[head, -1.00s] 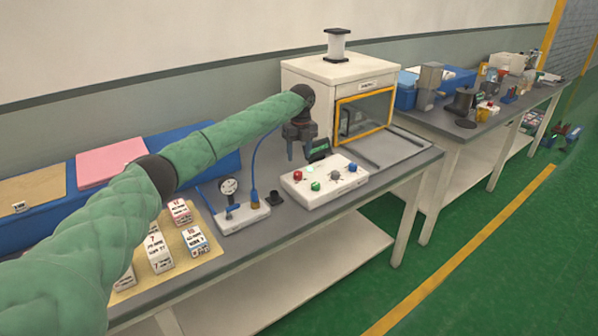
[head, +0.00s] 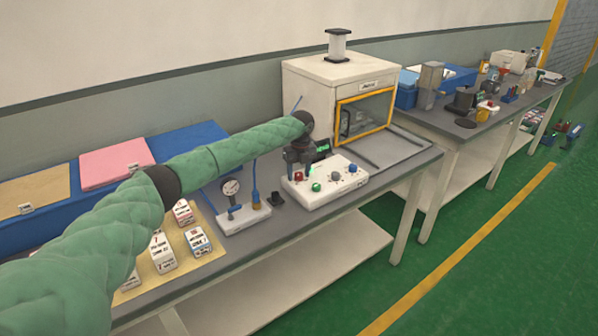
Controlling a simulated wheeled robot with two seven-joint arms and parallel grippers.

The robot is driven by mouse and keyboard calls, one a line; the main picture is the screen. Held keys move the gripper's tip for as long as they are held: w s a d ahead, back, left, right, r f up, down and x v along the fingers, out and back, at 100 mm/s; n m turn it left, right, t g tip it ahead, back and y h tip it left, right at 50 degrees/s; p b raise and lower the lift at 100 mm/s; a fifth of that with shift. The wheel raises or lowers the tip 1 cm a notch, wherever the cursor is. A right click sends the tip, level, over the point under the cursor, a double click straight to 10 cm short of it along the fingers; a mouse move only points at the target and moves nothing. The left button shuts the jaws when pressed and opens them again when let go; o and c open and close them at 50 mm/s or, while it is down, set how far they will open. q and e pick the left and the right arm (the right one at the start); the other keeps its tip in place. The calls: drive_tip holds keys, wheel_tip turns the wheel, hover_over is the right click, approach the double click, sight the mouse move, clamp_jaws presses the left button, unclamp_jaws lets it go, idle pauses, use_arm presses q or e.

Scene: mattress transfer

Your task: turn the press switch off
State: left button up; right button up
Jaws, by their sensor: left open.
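The white control box (head: 322,192) lies on the grey bench in front of the press (head: 341,95). It carries a red button (head: 298,176), a green button (head: 316,187), a grey knob (head: 336,176) and a blue knob (head: 352,168). Which of these is the press switch I cannot tell. My left gripper (head: 299,168) is open and points down at the box's back left corner, close to the red button. Whether it touches the button I cannot tell. My right gripper is not in view.
A gauge unit (head: 243,219) with a blue hose stands left of the box. Several labelled white blocks (head: 162,252) sit on a tan board. A blue case with a pink sheet (head: 117,163) is behind.

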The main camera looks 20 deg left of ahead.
use_arm(q)
drive_tip(key=c, duration=1)
